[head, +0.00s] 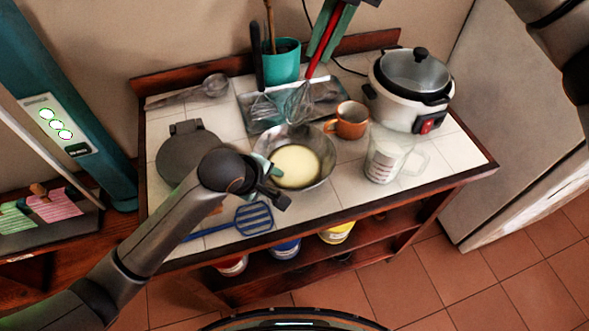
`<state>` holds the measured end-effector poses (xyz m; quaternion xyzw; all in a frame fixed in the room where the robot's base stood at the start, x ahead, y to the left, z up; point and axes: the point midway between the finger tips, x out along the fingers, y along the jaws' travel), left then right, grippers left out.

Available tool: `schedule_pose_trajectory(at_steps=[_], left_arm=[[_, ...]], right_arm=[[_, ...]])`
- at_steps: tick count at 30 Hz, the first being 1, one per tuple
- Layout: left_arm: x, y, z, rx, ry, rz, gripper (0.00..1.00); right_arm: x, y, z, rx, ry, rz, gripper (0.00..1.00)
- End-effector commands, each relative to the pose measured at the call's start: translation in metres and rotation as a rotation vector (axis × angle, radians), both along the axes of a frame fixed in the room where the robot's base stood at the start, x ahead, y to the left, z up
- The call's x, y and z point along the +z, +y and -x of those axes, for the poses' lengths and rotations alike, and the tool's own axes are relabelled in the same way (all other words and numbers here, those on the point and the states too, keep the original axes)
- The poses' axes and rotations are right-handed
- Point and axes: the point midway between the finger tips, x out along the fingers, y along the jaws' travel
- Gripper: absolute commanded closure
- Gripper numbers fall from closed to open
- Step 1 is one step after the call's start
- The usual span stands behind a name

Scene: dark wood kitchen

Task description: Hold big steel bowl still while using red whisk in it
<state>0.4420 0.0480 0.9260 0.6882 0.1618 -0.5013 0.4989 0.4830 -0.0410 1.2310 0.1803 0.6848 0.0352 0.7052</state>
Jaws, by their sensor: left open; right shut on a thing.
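The big steel bowl (325,152) stands on the tiled counter with pale yellow contents in it. My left gripper (272,178) is open at the bowl's left rim, with its fingertips close to the rim. I cannot tell whether they touch it, and my wrist hides part of that side. The red whisk (323,45) is in my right gripper (332,28), which is shut on its handle at the top of the view. The whisk hangs tilted, its wire head low and over the back part of the bowl. I cannot tell whether the wires touch the bowl.
Around the bowl stand an orange mug (351,121), a clear measuring jug (388,158), a rice cooker (395,108), a round dark waffle iron (184,150) and a blue slotted spatula (254,218). A metal tray (328,90) and a teal utensil pot (283,66) are behind.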

Motion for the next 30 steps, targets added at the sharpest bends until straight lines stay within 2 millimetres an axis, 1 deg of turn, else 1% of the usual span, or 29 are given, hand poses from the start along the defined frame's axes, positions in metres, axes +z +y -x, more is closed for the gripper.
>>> schedule_pose_trajectory(at_steps=[5,12,15,18,22,30], left_arm=[[0.022,0.007,0.011,-0.001,-0.003,0.001,0.59],[0.065,0.021,0.033,0.000,-0.003,0.002,0.59],[0.079,0.026,0.041,0.000,-0.002,0.001,0.59],[0.090,0.029,0.047,0.001,-0.001,0.001,0.59],[0.097,0.032,0.051,0.001,0.001,-0.002,0.59],[0.098,0.033,0.052,0.001,0.002,-0.002,0.59]], right_arm=[[0.000,0.000,0.000,0.000,0.000,0.000,1.00],[0.000,0.000,0.000,0.000,0.000,0.000,1.00],[0.000,0.000,0.000,0.000,0.000,0.000,1.00],[0.000,0.000,0.000,0.000,0.000,0.000,1.00],[0.000,0.000,0.000,0.000,0.000,0.000,1.00],[0.000,0.000,0.000,0.000,0.000,0.000,1.00]])
